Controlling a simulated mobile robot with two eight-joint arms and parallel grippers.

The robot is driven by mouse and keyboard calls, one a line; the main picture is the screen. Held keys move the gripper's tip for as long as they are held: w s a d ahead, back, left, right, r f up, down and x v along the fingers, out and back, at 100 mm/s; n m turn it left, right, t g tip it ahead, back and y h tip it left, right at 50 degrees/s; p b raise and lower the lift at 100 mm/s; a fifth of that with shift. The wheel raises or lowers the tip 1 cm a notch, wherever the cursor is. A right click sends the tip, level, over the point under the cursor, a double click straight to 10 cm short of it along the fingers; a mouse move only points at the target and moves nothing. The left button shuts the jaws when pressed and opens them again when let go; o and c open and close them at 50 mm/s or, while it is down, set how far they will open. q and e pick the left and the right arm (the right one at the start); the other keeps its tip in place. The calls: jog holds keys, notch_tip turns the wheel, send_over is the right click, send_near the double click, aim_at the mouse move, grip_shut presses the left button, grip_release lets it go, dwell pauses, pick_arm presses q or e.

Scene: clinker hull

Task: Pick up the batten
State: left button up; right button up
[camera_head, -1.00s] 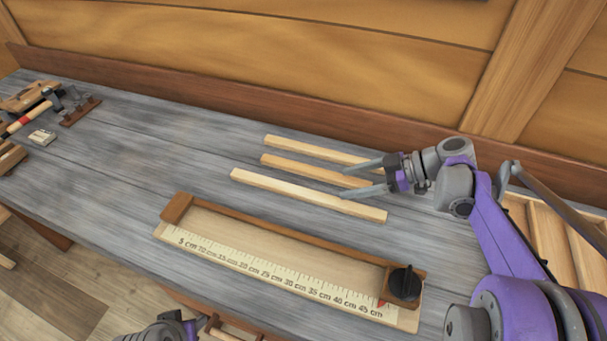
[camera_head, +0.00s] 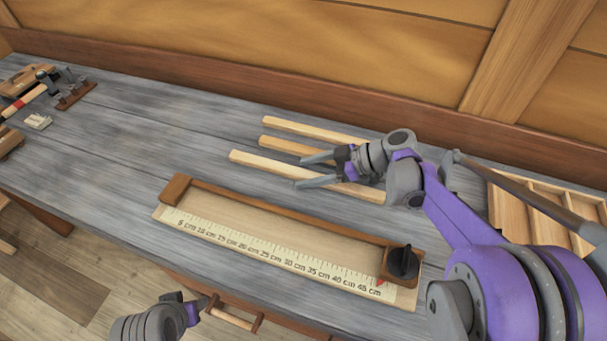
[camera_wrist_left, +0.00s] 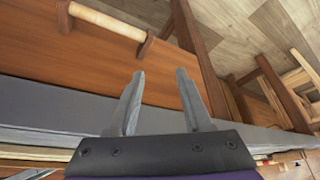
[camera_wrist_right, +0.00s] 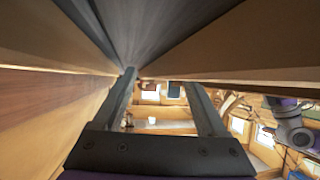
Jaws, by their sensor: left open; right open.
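Three pale wooden battens lie side by side on the grey bench: a back one (camera_head: 305,129), a middle one (camera_head: 288,146) and a front one (camera_head: 262,167). My right gripper (camera_head: 300,172) is open, its fingers pointing left over the middle and front battens; one finger crosses the front batten. I cannot tell its height above them. In the right wrist view the gripper (camera_wrist_right: 160,85) is open, with long pale wooden surfaces close beyond its tips. My left gripper (camera_wrist_left: 158,75) is open and empty, low by the bench front; in the head view it shows at the bottom edge.
A measuring board (camera_head: 270,262) with a centimetre scale and black knob (camera_head: 403,262) lies in front of the battens. A compartmented wooden tray (camera_head: 540,215) is at the right. Tools (camera_head: 35,85) lie far left. The bench (camera_head: 150,120) between is clear.

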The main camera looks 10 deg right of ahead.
grip_shut()
dwell(0.3)
jog(key=shift+r, duration=0.15)
